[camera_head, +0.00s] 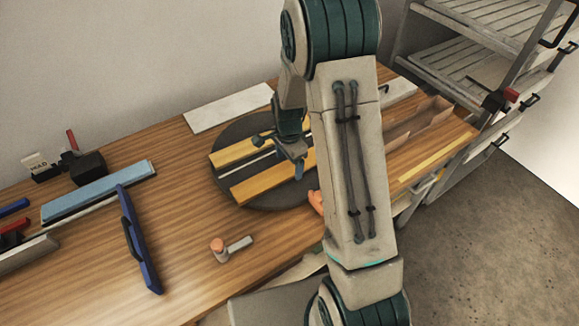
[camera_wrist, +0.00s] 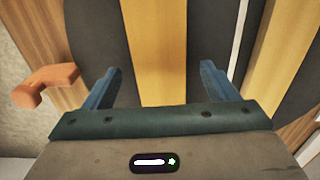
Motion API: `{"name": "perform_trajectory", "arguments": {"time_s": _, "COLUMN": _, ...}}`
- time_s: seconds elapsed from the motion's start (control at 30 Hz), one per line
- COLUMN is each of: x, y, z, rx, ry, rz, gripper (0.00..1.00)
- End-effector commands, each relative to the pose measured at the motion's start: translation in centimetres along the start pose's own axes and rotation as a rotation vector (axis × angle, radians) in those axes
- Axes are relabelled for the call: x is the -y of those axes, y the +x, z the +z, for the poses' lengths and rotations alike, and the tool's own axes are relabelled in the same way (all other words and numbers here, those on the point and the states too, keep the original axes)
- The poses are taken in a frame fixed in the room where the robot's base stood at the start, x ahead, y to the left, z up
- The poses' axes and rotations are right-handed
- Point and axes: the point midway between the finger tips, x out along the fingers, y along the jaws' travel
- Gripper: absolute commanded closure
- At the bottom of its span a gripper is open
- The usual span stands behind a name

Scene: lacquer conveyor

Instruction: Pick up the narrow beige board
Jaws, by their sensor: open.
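Two beige-yellow boards lie roughly parallel on a dark round turntable (camera_head: 285,200). The nearer board (camera_head: 258,187) also shows in the wrist view (camera_wrist: 155,35), running between my gripper's fingers. The farther board (camera_head: 235,153) appears at the right of the wrist view (camera_wrist: 278,50). A thin white strip (camera_head: 247,164) lies between them. My gripper (camera_wrist: 160,82) is open, with one finger on either side of the nearer board. Contact cannot be made out. In the head view my gripper (camera_head: 294,160) is over the turntable, and my arm hides the turntable's right part.
An orange handle (camera_wrist: 45,86) is left of my fingers, at the turntable's near edge. A blue level (camera_head: 138,240), a light-blue block (camera_head: 98,192) and an orange-ended tool (camera_head: 232,246) lie left on the table. A white panel (camera_head: 228,107) lies behind. A rack (camera_head: 490,50) stands right.

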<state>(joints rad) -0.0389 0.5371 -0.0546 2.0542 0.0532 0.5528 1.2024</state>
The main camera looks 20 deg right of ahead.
Motion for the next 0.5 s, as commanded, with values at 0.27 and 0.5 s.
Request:
{"name": "perform_trajectory", "arguments": {"time_s": 0.27, "x": 0.06, "y": 1.5, "z": 0.0, "rx": 0.0, "ry": -0.001, "rz": -0.001, "gripper": 0.2}}
{"name": "perform_trajectory", "arguments": {"time_s": 0.5, "x": 0.07, "y": 1.48, "z": 0.0, "rx": 0.0, "ry": -0.001, "rz": -0.001, "gripper": 0.48}}
